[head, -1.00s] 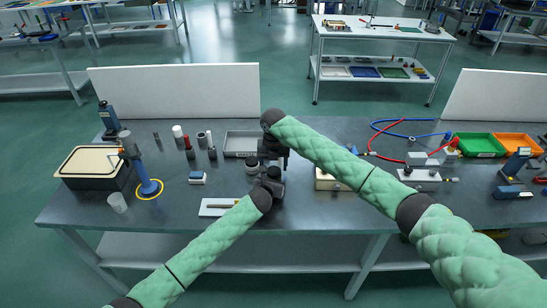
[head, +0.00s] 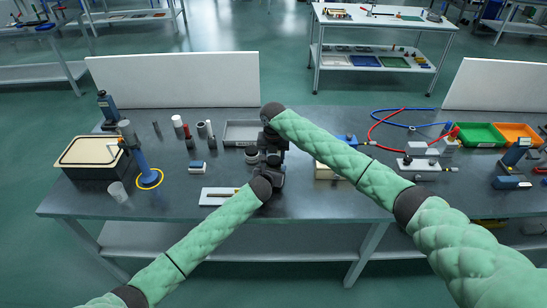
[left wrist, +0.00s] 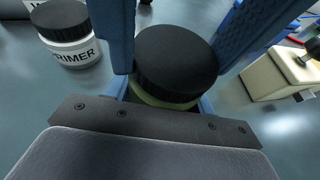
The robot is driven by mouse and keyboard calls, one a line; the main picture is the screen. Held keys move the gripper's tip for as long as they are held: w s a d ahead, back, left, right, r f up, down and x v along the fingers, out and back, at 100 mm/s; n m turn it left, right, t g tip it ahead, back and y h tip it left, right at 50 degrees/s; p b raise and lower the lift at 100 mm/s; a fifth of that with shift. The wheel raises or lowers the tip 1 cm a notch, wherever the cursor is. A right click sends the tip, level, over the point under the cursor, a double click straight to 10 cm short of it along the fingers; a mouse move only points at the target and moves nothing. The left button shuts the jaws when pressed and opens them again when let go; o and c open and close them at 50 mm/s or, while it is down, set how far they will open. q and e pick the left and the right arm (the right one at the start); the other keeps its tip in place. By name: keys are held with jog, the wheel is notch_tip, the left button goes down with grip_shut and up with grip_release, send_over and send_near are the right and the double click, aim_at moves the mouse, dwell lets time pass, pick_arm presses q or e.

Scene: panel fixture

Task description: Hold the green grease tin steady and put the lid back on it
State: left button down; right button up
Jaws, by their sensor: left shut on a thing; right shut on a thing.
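The green grease tin (left wrist: 165,98) shows in the left wrist view as a narrow greenish band between the tips of my left gripper (left wrist: 162,100). The wide black lid (left wrist: 177,58) is directly over it; I cannot tell whether it is fully seated. The blue fingers of my right gripper (left wrist: 180,42) come down from above on both sides of the lid and are shut on it. In the head view my left gripper (head: 270,180) and right gripper (head: 271,150) meet at the middle of the bench and hide the tin and lid.
A white primer jar (left wrist: 66,35) with a black lid stands close to the left of the tin. A beige block (left wrist: 280,75) is to the right. A grey tray (head: 240,132) lies behind, and a white holder (head: 217,196) lies in front on the bench (head: 120,212).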

jog(key=m, duration=0.4)
jog(key=shift+a+m, duration=0.15)
jog(key=shift+m, duration=0.15)
jog(key=m, duration=0.4)
jog(key=o, duration=1.1)
jog(key=shift+r, duration=0.1)
jog(key=shift+r, duration=2.2)
jog(key=shift+c, duration=0.5)
